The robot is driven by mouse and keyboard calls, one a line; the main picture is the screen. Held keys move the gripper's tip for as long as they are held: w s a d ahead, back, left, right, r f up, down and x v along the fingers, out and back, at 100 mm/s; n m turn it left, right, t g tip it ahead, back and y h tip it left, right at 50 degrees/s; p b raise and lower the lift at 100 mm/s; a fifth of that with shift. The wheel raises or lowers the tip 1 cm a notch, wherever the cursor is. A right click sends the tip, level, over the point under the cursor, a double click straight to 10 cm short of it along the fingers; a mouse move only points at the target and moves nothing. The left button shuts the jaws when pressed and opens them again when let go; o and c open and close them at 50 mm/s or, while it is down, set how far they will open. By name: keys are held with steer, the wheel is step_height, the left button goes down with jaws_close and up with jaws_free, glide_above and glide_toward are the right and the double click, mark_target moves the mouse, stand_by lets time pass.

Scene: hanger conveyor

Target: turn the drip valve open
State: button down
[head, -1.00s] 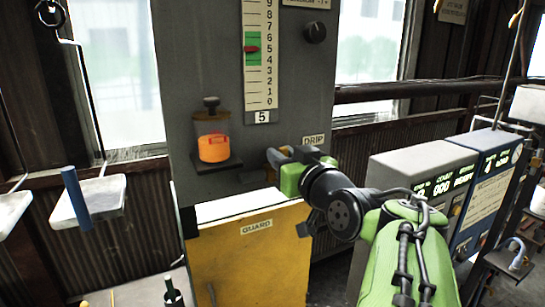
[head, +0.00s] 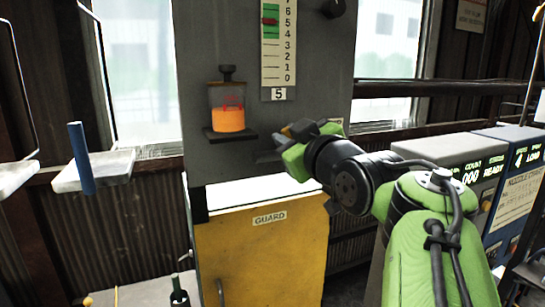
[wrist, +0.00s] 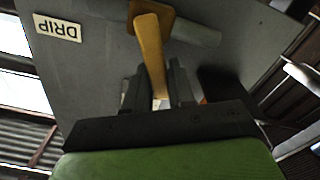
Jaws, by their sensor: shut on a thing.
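The drip valve's yellow lever (wrist: 152,50) stands out from its hub in the wrist view, with its free end between my fingers. A grey pipe (wrist: 195,32) runs off to the right of the hub, crosswise to the lever. The DRIP label (wrist: 58,28) is on the grey panel to the left. My gripper (wrist: 158,88) is shut on the lever. In the head view, my gripper (head: 283,143) is against the panel's right side, above the guard, and hides the lever and most of the DRIP label.
A reservoir (head: 228,117) with orange fluid sits on a small shelf left of my gripper. A scale (head: 278,45) is above. The yellow guard (head: 262,255) is below. A grey machine (head: 440,160) reading READY stands to the right. White hanger trays (head: 100,172) hang at left.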

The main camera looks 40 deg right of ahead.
steer(key=shift+w+a+f+n+b, duration=0.1)
steer(key=shift+a+f+n+b, duration=0.2)
steer(key=shift+n+b, duration=0.65)
steer(key=shift+w+a+f+n+b, duration=0.1)
steer(key=shift+a+f+n+b, duration=0.2)
steer(key=shift+n+b, duration=0.6)
steer(key=c, duration=1)
jaws_free()
steer(key=shift+c, duration=0.2)
steer(key=b+v, duration=0.1)
steer(key=v, duration=1.4)
steer(key=shift+s, duration=0.4)
steer(key=shift+a+r, duration=0.1)
steer(key=shift+a, duration=0.05)
